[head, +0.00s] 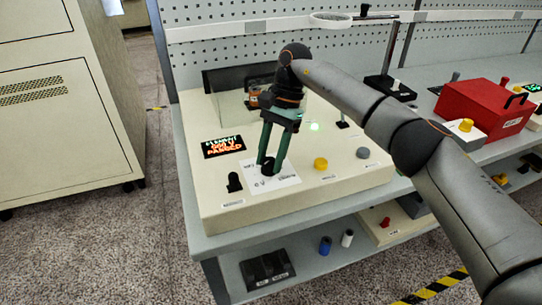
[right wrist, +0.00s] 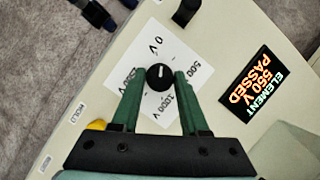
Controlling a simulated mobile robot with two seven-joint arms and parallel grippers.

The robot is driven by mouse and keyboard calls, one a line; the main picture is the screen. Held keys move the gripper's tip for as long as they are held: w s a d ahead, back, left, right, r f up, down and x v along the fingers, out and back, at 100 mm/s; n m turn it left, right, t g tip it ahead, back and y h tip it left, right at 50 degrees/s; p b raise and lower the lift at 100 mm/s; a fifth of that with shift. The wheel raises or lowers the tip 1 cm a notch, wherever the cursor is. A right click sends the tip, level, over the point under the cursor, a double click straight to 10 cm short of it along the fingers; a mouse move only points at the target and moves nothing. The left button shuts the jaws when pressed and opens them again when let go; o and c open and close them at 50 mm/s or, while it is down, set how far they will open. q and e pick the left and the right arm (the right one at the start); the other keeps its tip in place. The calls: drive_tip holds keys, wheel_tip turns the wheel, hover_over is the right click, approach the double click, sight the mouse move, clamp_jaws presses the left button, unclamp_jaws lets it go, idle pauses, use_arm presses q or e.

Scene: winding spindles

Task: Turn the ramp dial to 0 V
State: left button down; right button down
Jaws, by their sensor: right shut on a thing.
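The ramp dial (right wrist: 160,77) is a small round black knob with a white pointer mark. It sits on a white scale card (right wrist: 150,58) printed with 0 V, 500 and 1000 V. In the right wrist view its mark points roughly up the picture, between the 0 V and 500 prints. My right gripper (right wrist: 156,76) has its green fingers on either side of the dial and is shut on it. In the head view the right gripper (head: 265,166) reaches down onto the card, partly hiding the dial. My left gripper is not in view.
A display (right wrist: 254,86) reads ELEMENT, about 550 V, PASSED. A black switch (head: 234,182) stands left of the card, a yellow knob (head: 321,164) and a grey knob (head: 362,153) right of it. A clear panel rises behind. A red box (head: 483,112) stands farther right.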

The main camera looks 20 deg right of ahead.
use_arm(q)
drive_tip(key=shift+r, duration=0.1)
use_arm(e)
drive_tip(key=shift+n+g+h, duration=0.3)
drive_tip(key=shift+n+h, duration=0.1)
drive_tip(key=shift+n, duration=0.7)
drive_tip(key=shift+c, duration=2.1)
unclamp_jaws()
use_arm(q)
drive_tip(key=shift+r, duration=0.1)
use_arm(e)
drive_tip(key=shift+a+r, duration=0.1)
